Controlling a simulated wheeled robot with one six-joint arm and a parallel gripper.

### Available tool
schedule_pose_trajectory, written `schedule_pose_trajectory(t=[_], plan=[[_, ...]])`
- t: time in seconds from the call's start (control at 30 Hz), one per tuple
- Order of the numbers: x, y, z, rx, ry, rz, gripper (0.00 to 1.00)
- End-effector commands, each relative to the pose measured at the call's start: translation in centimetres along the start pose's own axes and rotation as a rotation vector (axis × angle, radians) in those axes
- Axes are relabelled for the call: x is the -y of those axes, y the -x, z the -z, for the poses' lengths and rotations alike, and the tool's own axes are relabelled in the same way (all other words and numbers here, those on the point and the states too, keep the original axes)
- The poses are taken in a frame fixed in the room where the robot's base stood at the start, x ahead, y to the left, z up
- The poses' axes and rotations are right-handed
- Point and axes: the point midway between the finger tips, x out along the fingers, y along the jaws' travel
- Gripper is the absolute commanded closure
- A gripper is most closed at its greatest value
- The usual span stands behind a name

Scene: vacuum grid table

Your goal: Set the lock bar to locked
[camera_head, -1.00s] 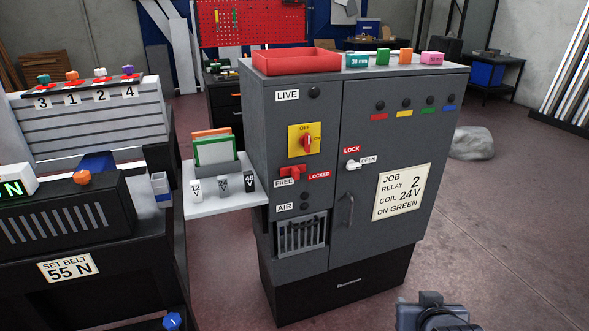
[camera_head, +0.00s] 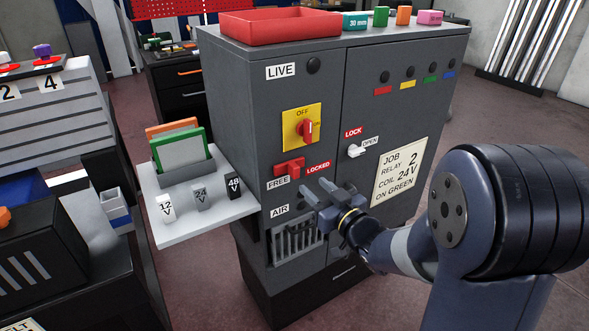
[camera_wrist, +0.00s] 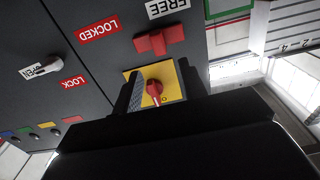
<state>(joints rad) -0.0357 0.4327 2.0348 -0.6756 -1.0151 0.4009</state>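The red lock bar (camera_head: 289,168) is on the grey cabinet's front, below the yellow switch plate. It sits directly above the FREE label (camera_head: 279,183) and left of the red LOCKED label (camera_head: 317,167). My gripper (camera_head: 318,190) is open and empty, just below and right of the bar, apart from it. In the wrist view the lock bar (camera_wrist: 158,42) shows beyond the fingers, between the FREE (camera_wrist: 168,8) and LOCKED (camera_wrist: 99,28) labels, all upside down.
The red rotary switch (camera_head: 306,130) on its yellow plate is above the bar. The white lever (camera_head: 356,151) beside LOCK/OPEN is to the right. The AIR vent (camera_head: 297,240) is below.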

Motion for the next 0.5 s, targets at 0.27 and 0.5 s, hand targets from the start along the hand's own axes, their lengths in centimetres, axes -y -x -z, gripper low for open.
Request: schedule_pose_trajectory(t=[0.27,0.5], plan=[[0.1,-5.5,0.0,0.001,-0.001,0.002,0.60],[0.0,-8.1,0.0,0.001,0.000,-0.001,0.60]])
